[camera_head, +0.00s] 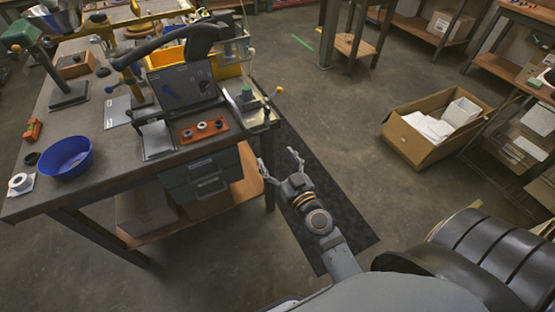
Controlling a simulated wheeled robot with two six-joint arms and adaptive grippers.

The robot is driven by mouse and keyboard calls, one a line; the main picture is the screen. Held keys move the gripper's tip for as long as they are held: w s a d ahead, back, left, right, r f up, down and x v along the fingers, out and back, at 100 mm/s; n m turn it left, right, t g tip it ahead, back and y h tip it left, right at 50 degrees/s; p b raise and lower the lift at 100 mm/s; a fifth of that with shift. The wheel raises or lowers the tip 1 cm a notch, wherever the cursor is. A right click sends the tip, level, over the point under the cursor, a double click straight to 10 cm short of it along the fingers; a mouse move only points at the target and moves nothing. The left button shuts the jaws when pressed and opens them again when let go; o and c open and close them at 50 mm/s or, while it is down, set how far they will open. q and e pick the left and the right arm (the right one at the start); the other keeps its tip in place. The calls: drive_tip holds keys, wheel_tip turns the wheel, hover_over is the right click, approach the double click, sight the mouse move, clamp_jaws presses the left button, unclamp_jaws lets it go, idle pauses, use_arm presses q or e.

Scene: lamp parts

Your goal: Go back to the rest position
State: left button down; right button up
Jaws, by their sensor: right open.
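My right gripper (280,163) is in the middle of the view, beside the right edge of the workbench (108,165) and over the dark floor mat (325,190). Its fingers are spread apart with nothing between them. The gripper is apart from the parts on the bench. My left gripper does not show in the head view.
On the bench are a blue bowl (66,158), an orange-brown tray (203,130) with small round parts, and a yellow bin (227,66). An open cardboard box (432,130) with white contents lies on the floor at right. The floor between is clear.

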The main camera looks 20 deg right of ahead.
drive_tip(key=shift+s, duration=0.1)
idle(0.5)
drive_tip(key=s+f+g+p, duration=0.1)
drive_tip(key=s+f+g, duration=0.2)
drive_tip(key=f, duration=0.8)
drive_tip(key=s+f+g, duration=0.2)
drive_tip(key=s+f, duration=0.1)
drive_tip(key=f, duration=0.7)
drive_tip(key=s+f+g+p, duration=0.1)
drive_tip(key=s+f+g, duration=0.25)
drive_tip(key=f, duration=0.75)
drive_tip(key=s+d+f+g, duration=0.2)
drive_tip(key=s+f, duration=0.3)
drive_tip(key=s, duration=0.4)
drive_tip(key=s+d+f+g+h+p, duration=0.1)
drive_tip(key=s+d+f+g, duration=0.2)
drive_tip(key=s+f, duration=0.3)
drive_tip(key=s+d+f+g, duration=0.3)
drive_tip(key=s+f, duration=0.3)
drive_tip(key=s, duration=0.7)
